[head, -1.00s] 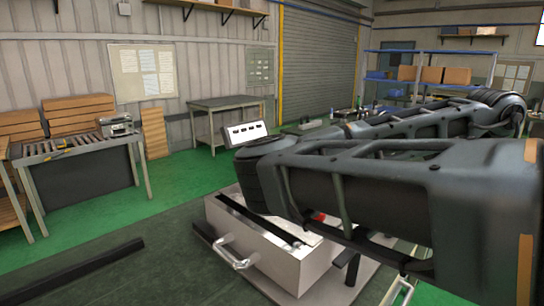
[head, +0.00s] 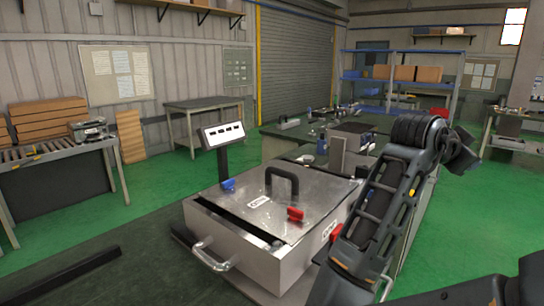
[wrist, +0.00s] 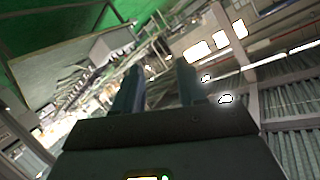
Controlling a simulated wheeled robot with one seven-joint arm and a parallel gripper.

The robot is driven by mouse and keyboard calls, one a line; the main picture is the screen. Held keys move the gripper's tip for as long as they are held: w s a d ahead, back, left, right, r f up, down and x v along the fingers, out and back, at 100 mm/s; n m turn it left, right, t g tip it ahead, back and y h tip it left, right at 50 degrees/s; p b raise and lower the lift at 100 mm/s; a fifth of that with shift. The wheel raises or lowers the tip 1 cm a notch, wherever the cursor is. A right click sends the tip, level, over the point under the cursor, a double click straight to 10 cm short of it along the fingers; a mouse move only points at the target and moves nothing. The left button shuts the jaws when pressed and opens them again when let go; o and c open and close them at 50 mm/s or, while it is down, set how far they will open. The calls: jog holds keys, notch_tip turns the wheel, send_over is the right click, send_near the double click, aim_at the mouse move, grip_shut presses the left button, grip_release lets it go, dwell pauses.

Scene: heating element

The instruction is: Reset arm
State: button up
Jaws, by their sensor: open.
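My gripper (wrist: 158,88) shows in the wrist view with its two dark fingers apart and nothing between them. In the head view my arm stands folded upward at the right, and I cannot clearly make out the fingers there. The metal heating box (head: 290,262) sits on the table in front of me, partly hidden by my arm at its right. A dark gap shows along the lid's front edge.
A small control panel (head: 223,135) stands on a post behind the box. A workbench (head: 380,124) with small items lies beyond it. A roller table (head: 65,155) is at the left, and blue shelving (head: 398,72) is at the back. Green floor is open at the right.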

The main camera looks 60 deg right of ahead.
jog(key=w+a+n+t+h, duration=0.2)
jog(key=w+n+t+h, duration=0.25)
jog(key=w+n, duration=0.3)
jog(key=w+a+n+t+h, duration=0.3)
jog(key=w+n+t, duration=0.3)
jog(key=w+n, duration=0.15)
jog(key=w+a+f+n+t+y, duration=0.2)
jog(key=a+f+n+t, duration=0.1)
jog(key=a, duration=0.1)
jog(key=w+a+f+n+t+y, duration=0.2)
jog(key=a+f+n+t+y, duration=0.1)
jog(key=a+f, duration=0.1)
jog(key=w+a+f+n+t+y, duration=0.2)
jog(key=a+f+n+t, duration=0.1)
jog(key=a, duration=0.3)
jog(key=shift+w+f+n+t, duration=0.2)
jog(key=shift+f+n+t, duration=0.2)
jog(key=shift+t, duration=0.15)
jog(key=s+a+f+n+t+y, duration=0.1)
jog(key=s+a+f+n+y, duration=0.25)
jog(key=a, duration=0.55)
jog(key=s+a+f+n+t+y, duration=0.1)
jog(key=s+a+f+y, duration=0.2)
jog(key=a+f+y, duration=0.4)
jog(key=s+a+g+y, duration=0.1)
jog(key=s+a+y, duration=0.1)
jog(key=s+a, duration=0.9)
jog(key=shift+s+a+r, duration=0.15)
jog(key=shift+s+a, duration=0.15)
jog(key=shift+a, duration=0.5)
